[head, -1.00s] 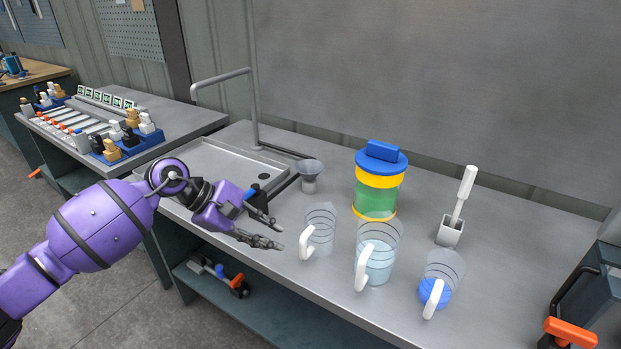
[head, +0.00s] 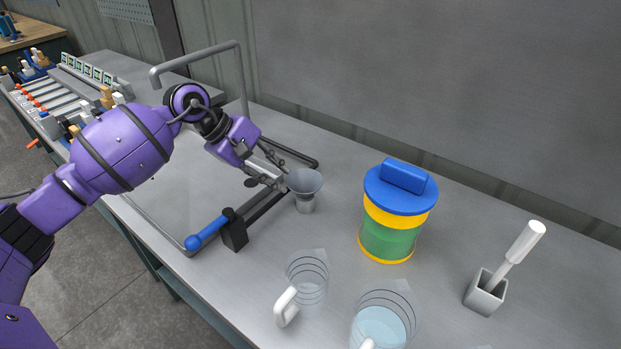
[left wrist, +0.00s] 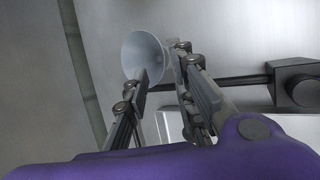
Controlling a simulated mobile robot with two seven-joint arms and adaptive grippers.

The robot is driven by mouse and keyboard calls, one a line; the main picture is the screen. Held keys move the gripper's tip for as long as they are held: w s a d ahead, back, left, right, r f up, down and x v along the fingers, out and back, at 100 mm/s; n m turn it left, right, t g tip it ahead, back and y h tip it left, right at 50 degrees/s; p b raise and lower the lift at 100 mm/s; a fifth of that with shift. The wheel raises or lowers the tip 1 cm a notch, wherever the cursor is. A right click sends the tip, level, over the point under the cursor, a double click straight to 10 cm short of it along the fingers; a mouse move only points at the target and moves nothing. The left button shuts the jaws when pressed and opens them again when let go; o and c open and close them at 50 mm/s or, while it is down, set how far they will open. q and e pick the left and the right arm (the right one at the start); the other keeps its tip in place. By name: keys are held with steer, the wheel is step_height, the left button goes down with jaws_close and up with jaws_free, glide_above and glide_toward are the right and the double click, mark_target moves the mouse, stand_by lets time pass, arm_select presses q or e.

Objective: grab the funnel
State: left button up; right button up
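The grey funnel (head: 304,183) stands upright on the bench, wide mouth up, between the sink and the blue-lidded canister. My left gripper (head: 282,178) is at the left side of its cone, with its fingers pointing at it. In the left wrist view the funnel (left wrist: 143,52) shows at the fingertips of the left gripper (left wrist: 157,68). The two fingers are apart, one overlapping the cone's lower part and the other beside its right rim. I cannot tell whether either finger touches it. My right gripper is not in view.
The canister (head: 386,235) with a blue lid stands right of the funnel. Clear jugs (head: 307,284) stand in front. A blue-handled valve lever (head: 208,233) and pipe lie by the sink, close to my left arm. A white-handled tool (head: 524,242) sits in a holder at right.

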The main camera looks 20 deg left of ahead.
mark_target(293, 189)
arm_select(q)
steer(key=x, duration=0.3)
steer(key=p+x, duration=0.1)
steer(key=x, duration=0.2)
steer(key=shift+s+d+f, duration=0.1)
steer(key=shift+s+d, duration=0.1)
steer(key=shift+d, duration=0.15)
steer(key=shift+w+d+f, duration=0.1)
steer(key=shift+w+f, duration=0.05)
steer(key=shift+f, duration=0.2)
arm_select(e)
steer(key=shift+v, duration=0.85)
arm_select(q)
steer(key=shift+c, duration=0.4)
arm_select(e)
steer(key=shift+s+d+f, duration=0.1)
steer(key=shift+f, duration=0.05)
arm_select(q)
jaws_close()
